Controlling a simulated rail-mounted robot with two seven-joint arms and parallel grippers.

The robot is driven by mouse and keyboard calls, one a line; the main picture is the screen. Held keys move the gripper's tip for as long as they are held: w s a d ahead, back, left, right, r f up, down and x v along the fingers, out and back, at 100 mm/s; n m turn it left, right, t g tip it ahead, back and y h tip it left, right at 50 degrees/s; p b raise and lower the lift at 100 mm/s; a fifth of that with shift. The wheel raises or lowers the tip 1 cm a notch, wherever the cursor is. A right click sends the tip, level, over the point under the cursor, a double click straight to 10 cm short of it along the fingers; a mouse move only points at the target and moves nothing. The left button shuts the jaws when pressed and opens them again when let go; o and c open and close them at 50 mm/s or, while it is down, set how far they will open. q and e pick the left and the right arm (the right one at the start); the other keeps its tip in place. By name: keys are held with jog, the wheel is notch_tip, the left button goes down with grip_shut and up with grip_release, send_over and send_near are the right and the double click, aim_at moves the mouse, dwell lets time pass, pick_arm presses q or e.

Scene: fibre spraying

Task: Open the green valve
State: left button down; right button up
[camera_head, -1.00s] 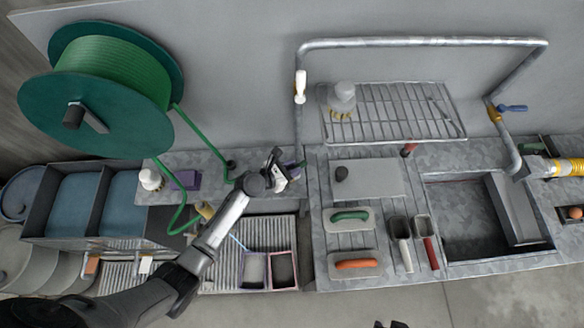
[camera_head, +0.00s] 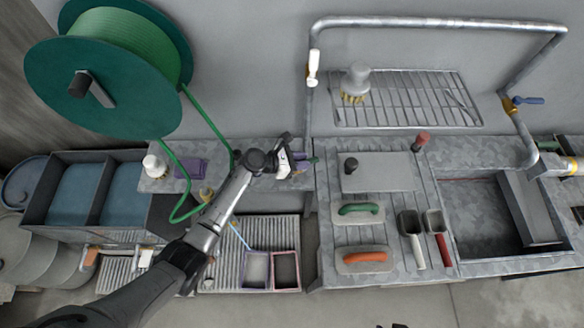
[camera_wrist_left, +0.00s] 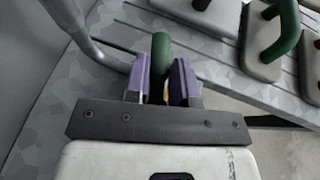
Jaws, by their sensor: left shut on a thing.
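My left gripper (camera_head: 302,163) reaches in from the left to the right end of the narrow metal shelf, beside the upright pipe. The green valve's handle (camera_head: 314,160) shows as a small green tip just past its purple fingers. In the left wrist view, the two purple fingers (camera_wrist_left: 161,82) are shut around the dark green, rounded handle (camera_wrist_left: 161,52), which sticks out beyond them. A bit of yellow shows between the fingers. The valve's body is mostly hidden by the gripper. My right gripper is not clearly in view.
A green hose reel (camera_head: 125,70) stands at upper left, its hose hanging near my left arm. A bent pipe frame (camera_head: 430,23) carries a white-handled valve (camera_head: 312,65) and a blue-handled valve (camera_head: 527,100). Trowels (camera_head: 365,259) and scoops lie on the bench to the right.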

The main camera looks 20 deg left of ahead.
pick_arm(q)
jog(key=shift+s+f+m+g, duration=0.1)
jog(key=shift+f+m+g, duration=0.05)
jog(key=shift+m+g, duration=0.3)
jog(key=shift+s+m+g+h, duration=0.1)
jog(key=shift+m+g+h, duration=0.15)
jog(key=shift+g+h, duration=0.2)
jog(key=c, duration=1)
grip_release()
jog(key=shift+o, duration=0.2)
jog(key=shift+r, duration=0.25)
